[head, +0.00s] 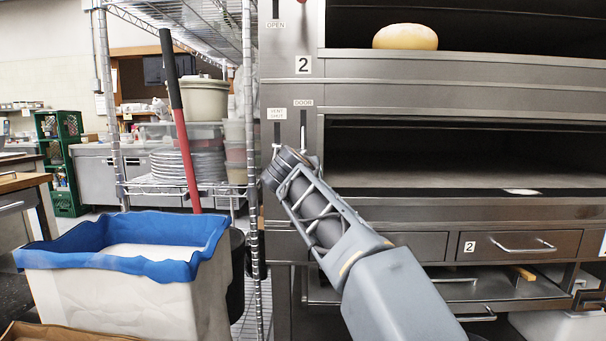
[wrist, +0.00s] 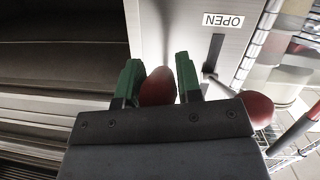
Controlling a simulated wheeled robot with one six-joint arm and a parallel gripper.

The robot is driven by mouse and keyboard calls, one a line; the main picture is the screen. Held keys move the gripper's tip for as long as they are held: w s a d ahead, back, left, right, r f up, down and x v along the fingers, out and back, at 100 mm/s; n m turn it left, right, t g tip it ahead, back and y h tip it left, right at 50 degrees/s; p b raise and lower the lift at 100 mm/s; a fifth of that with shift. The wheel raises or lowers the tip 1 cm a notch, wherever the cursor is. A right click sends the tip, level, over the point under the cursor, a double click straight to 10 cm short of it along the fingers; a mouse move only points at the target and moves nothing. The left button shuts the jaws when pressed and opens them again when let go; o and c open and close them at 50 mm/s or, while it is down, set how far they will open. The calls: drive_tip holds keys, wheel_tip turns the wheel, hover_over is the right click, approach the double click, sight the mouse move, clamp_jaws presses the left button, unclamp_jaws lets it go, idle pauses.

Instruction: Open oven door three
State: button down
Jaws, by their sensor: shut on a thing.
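The steel oven's lower chamber (head: 450,150) shows a dark interior and bare floor, with no door panel across its mouth. I see no number three label. A slot under the DOOR label (head: 303,102) holds a lever (head: 303,135) that runs down behind my gripper (head: 290,160). In the wrist view my gripper (wrist: 157,85) has its green fingers on both sides of a red knob (wrist: 158,87) and is shut on it. A second red knob (wrist: 257,108) sits on the lever beside it, by the OPEN label (wrist: 222,20). My gripper hides both knobs in the head view.
A bread loaf (head: 405,37) lies in the upper chamber. A wire rack (head: 250,180) stands close left of the oven. A white bin with a blue liner (head: 110,290) and a red-handled tool (head: 185,130) are further left. Drawers (head: 520,245) lie below the chamber.

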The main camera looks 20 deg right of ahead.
drive_tip(key=shift+f, duration=0.15)
drive_tip(key=c, duration=1.1)
unclamp_jaws()
drive_tip(key=shift+w, duration=0.15)
drive_tip(key=o, duration=0.3)
drive_tip(key=v, duration=1.4)
